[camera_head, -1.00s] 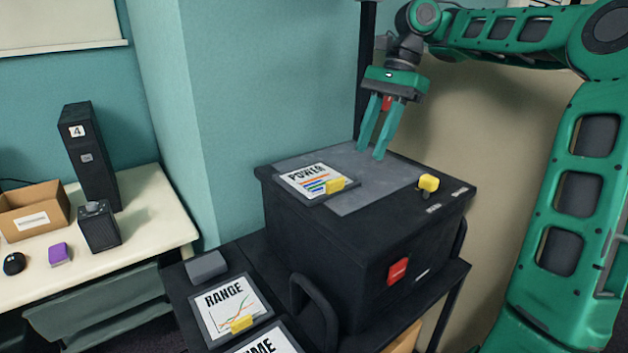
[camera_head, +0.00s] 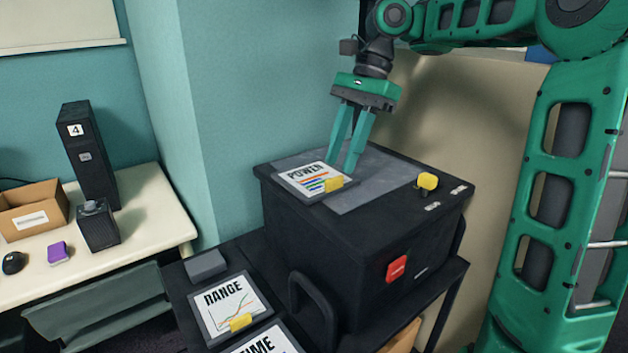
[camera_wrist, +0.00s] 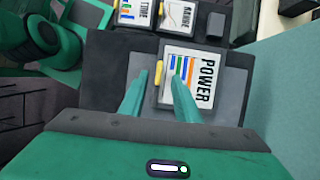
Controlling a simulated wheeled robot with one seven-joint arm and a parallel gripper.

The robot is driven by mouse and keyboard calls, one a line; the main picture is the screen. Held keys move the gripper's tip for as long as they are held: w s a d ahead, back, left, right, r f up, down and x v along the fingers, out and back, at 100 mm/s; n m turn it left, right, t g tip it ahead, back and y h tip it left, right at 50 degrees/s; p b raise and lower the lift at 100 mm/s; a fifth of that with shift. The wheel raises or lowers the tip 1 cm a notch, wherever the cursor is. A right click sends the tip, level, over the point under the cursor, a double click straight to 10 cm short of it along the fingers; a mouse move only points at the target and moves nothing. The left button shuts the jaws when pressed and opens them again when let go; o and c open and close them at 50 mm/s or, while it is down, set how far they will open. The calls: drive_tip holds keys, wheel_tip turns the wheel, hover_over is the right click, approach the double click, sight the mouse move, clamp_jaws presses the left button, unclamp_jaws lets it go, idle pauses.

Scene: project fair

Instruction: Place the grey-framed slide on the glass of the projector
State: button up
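The slide marked POWER (camera_head: 305,178) has a dark grey frame and a yellow tab. It lies on the left part of the projector's grey glass (camera_head: 372,192) and also shows in the wrist view (camera_wrist: 207,75). The slides marked RANGE (camera_head: 222,300) and TIME (camera_head: 262,343) lie on the surface left of the black projector (camera_head: 335,245), also in grey-looking frames with yellow tabs. I cannot clearly tell the frames apart by colour. My gripper (camera_head: 340,168) is open and empty, fingers pointing down over the POWER slide's right side. In the wrist view the yellow tab shows between the fingertips (camera_wrist: 159,78).
A yellow knob (camera_head: 427,182) stands on the projector's right side, and a red switch (camera_head: 397,268) is on its front. A small grey block (camera_head: 205,266) lies beyond RANGE. A white desk (camera_head: 150,215) at left holds a box and speakers. The wall is close behind.

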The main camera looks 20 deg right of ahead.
sight(335, 177)
drive_tip(key=shift+x, duration=1.95)
drive_tip(key=shift+d, duration=0.1)
clamp_jaws()
